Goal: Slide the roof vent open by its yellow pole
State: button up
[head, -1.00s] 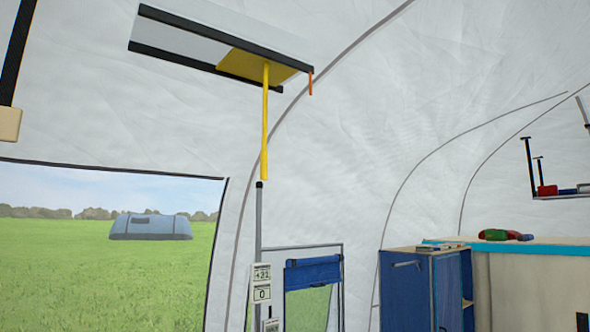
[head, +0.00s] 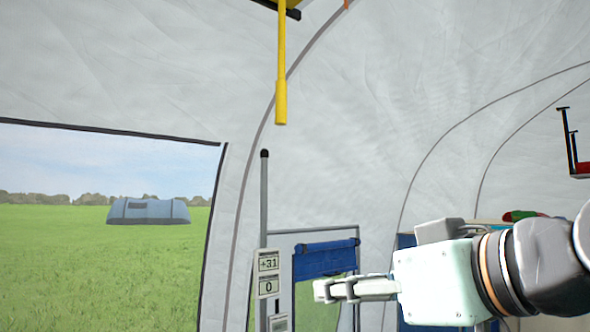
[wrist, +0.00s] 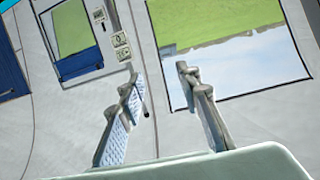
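The yellow pole (head: 281,70) hangs straight down from the roof at the top middle of the head view. Its lower end is thicker. The roof vent is mostly cut off above the picture; only a bit of its yellow plate and a dark rail end (head: 292,14) show. My gripper (head: 322,291) points left, below and to the right of the pole's lower end, clear of it. In the wrist view its fingers (wrist: 157,72) are spread with nothing between them. The pole is not seen in the wrist view.
A grey post (head: 263,210) with number cards (head: 268,274) stands below the pole. A blue-topped panel (head: 325,260) is behind my gripper. The tent window (head: 100,230) is at left. A red-and-black wall rack (head: 575,150) is at right. Space around the pole's lower end looks clear.

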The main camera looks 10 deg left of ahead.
notch_tip(320, 180, up, 15)
jog(key=a+n+y+b, duration=0.1)
jog(key=a+n+y, duration=0.2)
jog(key=y, duration=0.3)
jog(key=y+b, duration=0.1)
jog(key=y, duration=0.2)
send_near(285, 95)
jog(key=shift+n, duration=0.4)
jog(key=p+x, duration=0.3)
jog(key=x, duration=0.6)
jog(key=shift+w+a+r, duration=0.1)
jog(key=shift+w+a, duration=0.05)
jog(key=shift+a, duration=0.05)
jog(key=shift+w+a+r+t+p, duration=0.1)
jog(key=shift+w+a+t+p, duration=0.05)
jog(key=shift+w+a+p, duration=0.15)
jog(key=shift+w+a+r+t+p, duration=0.1)
jog(key=shift+a+t+p, duration=0.05)
jog(key=shift+a, duration=0.2)
jog(key=shift+c, duration=0.4)
grip_shut()
